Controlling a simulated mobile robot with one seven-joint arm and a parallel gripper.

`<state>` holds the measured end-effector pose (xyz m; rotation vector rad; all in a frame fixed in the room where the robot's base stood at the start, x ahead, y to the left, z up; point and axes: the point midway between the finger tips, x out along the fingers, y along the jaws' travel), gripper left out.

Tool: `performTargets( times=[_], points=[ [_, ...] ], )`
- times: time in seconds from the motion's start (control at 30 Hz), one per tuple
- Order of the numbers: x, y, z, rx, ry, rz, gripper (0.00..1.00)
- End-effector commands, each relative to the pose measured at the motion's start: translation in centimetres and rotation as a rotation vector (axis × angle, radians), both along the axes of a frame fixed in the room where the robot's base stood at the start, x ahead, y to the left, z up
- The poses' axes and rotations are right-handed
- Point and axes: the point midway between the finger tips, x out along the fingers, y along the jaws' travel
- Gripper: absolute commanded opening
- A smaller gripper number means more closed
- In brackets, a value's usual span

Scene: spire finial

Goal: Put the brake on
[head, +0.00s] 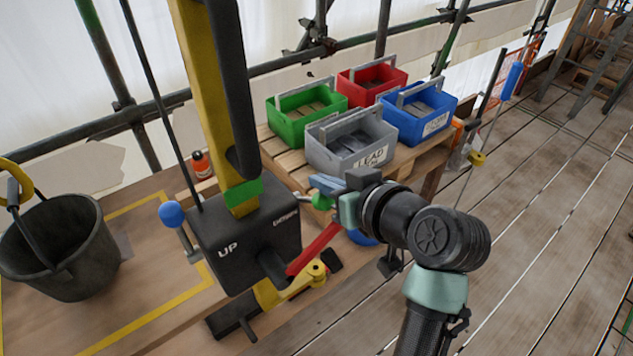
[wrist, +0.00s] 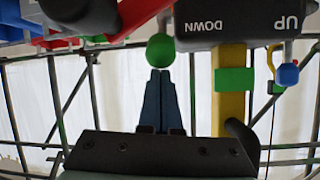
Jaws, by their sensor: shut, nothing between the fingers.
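The dark winch box (head: 245,243), marked UP and DOWN, stands at the foot of a yellow post. A blue-knobbed lever (head: 172,214) sticks out on its UP side. A green knob (head: 321,202) is on its DOWN side; it also shows in the wrist view (wrist: 160,50). A red lever (head: 314,250) slants up to the right from the box's lower front. No label shows which part is the brake. My gripper (head: 322,184) is shut and empty, its blue fingertips (wrist: 160,74) close to the green knob; I cannot tell whether they touch.
Green (head: 305,106), red (head: 371,80), blue (head: 418,110) and grey (head: 350,140) weight bins sit on a pallet behind my gripper. A black bucket (head: 62,250) stands at left. A yellow-ended arm (head: 290,287) lies below the red lever.

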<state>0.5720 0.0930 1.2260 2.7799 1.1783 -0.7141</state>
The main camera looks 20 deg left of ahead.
Motion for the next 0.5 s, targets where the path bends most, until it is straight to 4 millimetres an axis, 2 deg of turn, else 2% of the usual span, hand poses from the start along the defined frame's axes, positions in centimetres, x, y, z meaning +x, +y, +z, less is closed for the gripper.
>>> performTargets(
  times=[0.5],
  points=[
    [-0.72,-0.95,-0.93,-0.006,0.005,0.000,0.00]
  ],
)
